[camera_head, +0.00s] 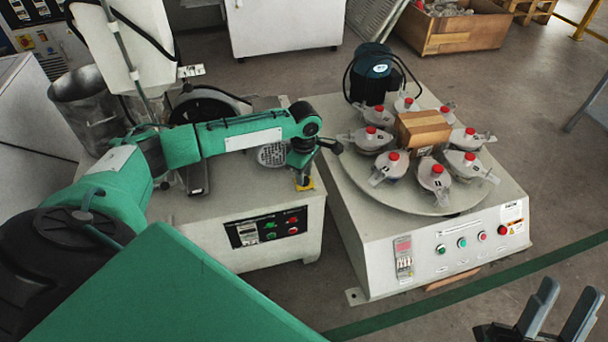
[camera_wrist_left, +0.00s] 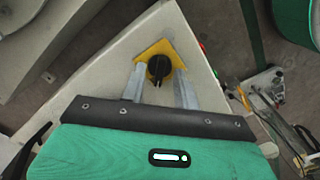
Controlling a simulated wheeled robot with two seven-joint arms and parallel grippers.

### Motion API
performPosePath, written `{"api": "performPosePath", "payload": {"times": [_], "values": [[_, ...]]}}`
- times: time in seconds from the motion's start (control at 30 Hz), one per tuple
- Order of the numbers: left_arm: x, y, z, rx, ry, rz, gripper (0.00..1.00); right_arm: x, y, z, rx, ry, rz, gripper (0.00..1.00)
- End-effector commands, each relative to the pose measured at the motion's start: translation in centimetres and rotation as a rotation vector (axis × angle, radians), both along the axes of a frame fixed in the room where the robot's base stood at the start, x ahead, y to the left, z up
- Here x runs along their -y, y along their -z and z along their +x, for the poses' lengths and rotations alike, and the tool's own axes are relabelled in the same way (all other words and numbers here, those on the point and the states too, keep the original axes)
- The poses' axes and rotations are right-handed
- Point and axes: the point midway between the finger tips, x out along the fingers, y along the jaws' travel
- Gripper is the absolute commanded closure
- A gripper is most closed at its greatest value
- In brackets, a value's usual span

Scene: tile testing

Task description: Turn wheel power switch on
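The power switch is a black rotary knob (camera_wrist_left: 159,67) on a yellow plate (camera_wrist_left: 151,49), at a corner of the pale machine in the left wrist view. The knob's grip bar runs roughly up and down in that picture. My left gripper (camera_wrist_left: 159,85) is open, with one grey finger on each side of the knob and a visible gap to it. In the head view the left gripper (camera_head: 303,168) is over the yellow plate (camera_head: 305,184), and the arm hides the knob. My right gripper (camera_head: 558,318) is open and empty at the bottom right.
The pale machine (camera_head: 262,257) has a front panel with buttons (camera_head: 267,228). To its right stands a second machine (camera_head: 370,255) with a round plate carrying several red-capped holders and a cardboard box (camera_head: 423,131). The floor at the right is mostly clear.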

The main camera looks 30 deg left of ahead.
Motion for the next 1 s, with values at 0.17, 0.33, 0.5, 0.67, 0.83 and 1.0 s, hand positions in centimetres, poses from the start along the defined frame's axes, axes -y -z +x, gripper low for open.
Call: {"api": "performPosePath", "payload": {"times": [0.17, 0.33, 0.5, 0.67, 0.83, 1.0], "values": [[0.0, 0.3, 0.0, 0.0, 0.0, 0.0, 0.69, 0.1, -0.3, -0.2, 0.021, 0.003, 0.004, 0.64], [0.0, 0.2, 0.0, 0.0, 0.0, 0.0, 0.69, 0.1, -0.3, -0.2, 0.021, 0.003, 0.004, 0.64], [0.0, 0.2, 0.0, 0.0, 0.0, 0.0, 1.0, 0.1, -0.2, -0.2, 0.019, 0.003, 0.004, 0.64], [0.0, 0.2, 0.0, 0.0, 0.001, 0.0, 1.0, 0.1, -0.2, -0.2, 0.017, 0.003, 0.004, 0.64], [0.0, 0.1, 0.0, -0.001, 0.002, 0.0, 1.0, 0.0, -0.2, 0.2, -0.004, 0.0, -0.001, 0.64], [0.1, 0.0, 0.0, -0.001, 0.01, -0.001, 1.0, -0.9, 1.9, 1.4, -0.16, -0.021, -0.034, 0.64]]}}
